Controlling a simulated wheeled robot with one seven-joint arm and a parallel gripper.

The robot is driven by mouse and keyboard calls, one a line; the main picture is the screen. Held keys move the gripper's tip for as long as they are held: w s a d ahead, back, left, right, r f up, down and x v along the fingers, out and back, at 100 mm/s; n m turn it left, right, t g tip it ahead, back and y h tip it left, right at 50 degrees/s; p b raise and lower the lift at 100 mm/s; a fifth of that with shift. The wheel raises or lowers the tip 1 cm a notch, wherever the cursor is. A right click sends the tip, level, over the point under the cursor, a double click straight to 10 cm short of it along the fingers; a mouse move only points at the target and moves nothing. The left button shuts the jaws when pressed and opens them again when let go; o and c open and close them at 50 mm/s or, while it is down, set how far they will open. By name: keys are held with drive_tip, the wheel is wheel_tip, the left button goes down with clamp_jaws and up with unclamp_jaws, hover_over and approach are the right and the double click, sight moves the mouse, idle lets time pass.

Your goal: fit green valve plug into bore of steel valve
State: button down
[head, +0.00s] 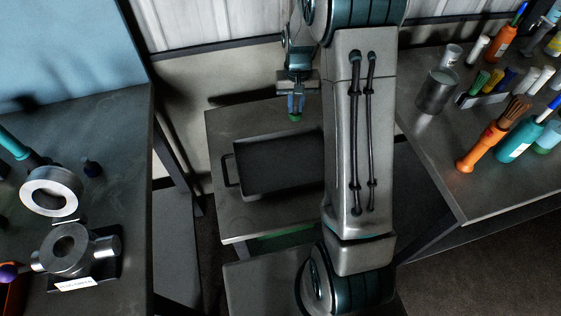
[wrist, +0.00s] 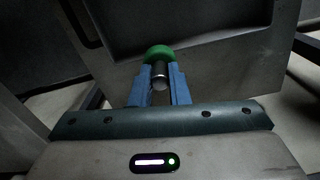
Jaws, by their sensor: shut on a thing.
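My gripper (head: 296,104) is shut on the green valve plug (head: 295,117) and holds it in the air over the small table with the dark tray. In the wrist view the plug (wrist: 158,54) shows a green rounded end beyond the blue fingertips (wrist: 159,88) and a metal part between them. The steel valve (head: 68,250) stands on a dark base with a white label on the left bench, far to the left of my gripper. Its round bore opening faces up, and side ports stick out.
A dark tray (head: 278,163) lies on the small table (head: 230,225) below my gripper. The right bench (head: 470,195) holds a metal cup (head: 436,92), markers, bottles and an orange-handled brush (head: 480,148).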

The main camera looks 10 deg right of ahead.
drive_tip(key=b, duration=0.1)
drive_tip(key=d+f+b, duration=0.1)
drive_tip(key=shift+w+d+f+m+b, duration=0.2)
drive_tip(key=shift+w+m+b, duration=0.1)
drive_tip(key=shift+w+b, duration=0.1)
drive_tip(key=b, duration=0.2)
drive_tip(key=p, duration=0.2)
hover_over(266, 132)
wheel_tip(266, 132, down, 6)
drive_tip(key=shift+w+f, duration=0.1)
drive_tip(key=shift+f, duration=2.1)
drive_tip(key=shift+f, duration=0.2)
drive_tip(key=c, duration=1.4)
unclamp_jaws()
drive_tip(key=shift+r, duration=0.15)
